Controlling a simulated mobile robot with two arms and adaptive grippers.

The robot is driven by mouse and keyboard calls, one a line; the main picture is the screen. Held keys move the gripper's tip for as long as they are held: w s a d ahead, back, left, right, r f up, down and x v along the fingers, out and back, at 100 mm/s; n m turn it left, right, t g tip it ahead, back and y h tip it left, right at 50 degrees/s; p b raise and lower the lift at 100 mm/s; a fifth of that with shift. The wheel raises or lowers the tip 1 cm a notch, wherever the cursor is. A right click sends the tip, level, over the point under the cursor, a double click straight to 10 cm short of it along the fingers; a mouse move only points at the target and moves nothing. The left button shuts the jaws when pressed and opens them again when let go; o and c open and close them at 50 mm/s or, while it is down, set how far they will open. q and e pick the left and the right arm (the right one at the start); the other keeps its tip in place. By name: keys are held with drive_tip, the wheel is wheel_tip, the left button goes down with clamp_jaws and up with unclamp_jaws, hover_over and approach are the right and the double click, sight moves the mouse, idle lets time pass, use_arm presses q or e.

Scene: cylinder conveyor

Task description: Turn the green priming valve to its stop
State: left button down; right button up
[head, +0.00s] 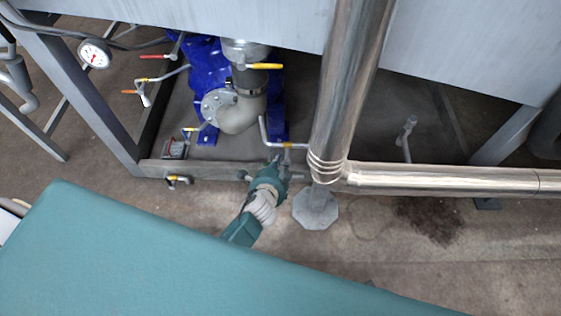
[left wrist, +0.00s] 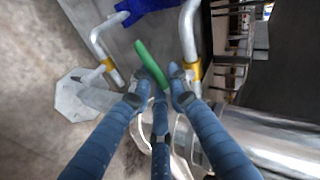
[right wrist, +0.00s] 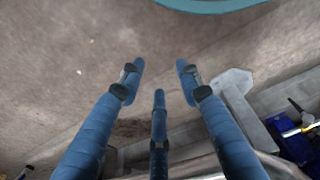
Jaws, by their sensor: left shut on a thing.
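The green priming valve handle (left wrist: 150,66) shows in the left wrist view as a long green bar between my left gripper's fingertips (left wrist: 158,84). The fingers are closed around its near part, and its far end sticks out beyond them. In the head view my left gripper (head: 284,167) is at the low frame beam, just left of the shiny upright pipe. The green handle cannot be made out there, as the gripper covers it. My right gripper (right wrist: 159,72) has its fingers spread and nothing between them, with floor behind. It does not show in the head view.
The shiny upright pipe (head: 345,85) and the horizontal pipe (head: 440,179) are close to the left gripper's right. A grey octagonal foot (head: 316,208) stands on the floor. A blue pump (head: 208,65) and yellow-handled valve (head: 264,66) lie behind.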

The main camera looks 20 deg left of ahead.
use_arm(q)
drive_tip(key=shift+r+m+y, duration=0.3)
drive_tip(key=shift+m+y, duration=0.3)
drive_tip(key=shift+y, duration=0.1)
drive_tip(key=shift+a+r+g+y, duration=0.1)
drive_tip(key=shift+r+g+y, duration=0.05)
drive_tip(key=shift+g+y, duration=0.2)
use_arm(e)
drive_tip(key=shift+s+d+f, duration=0.1)
drive_tip(key=shift+s+f, duration=0.65)
drive_tip(key=shift+f, duration=0.25)
use_arm(q)
drive_tip(key=shift+w+m, duration=0.1)
drive_tip(key=shift+m, duration=0.3)
drive_tip(key=c, duration=1.7)
unclamp_jaws()
drive_tip(key=shift+o, duration=0.2)
drive_tip(key=v, duration=1.2)
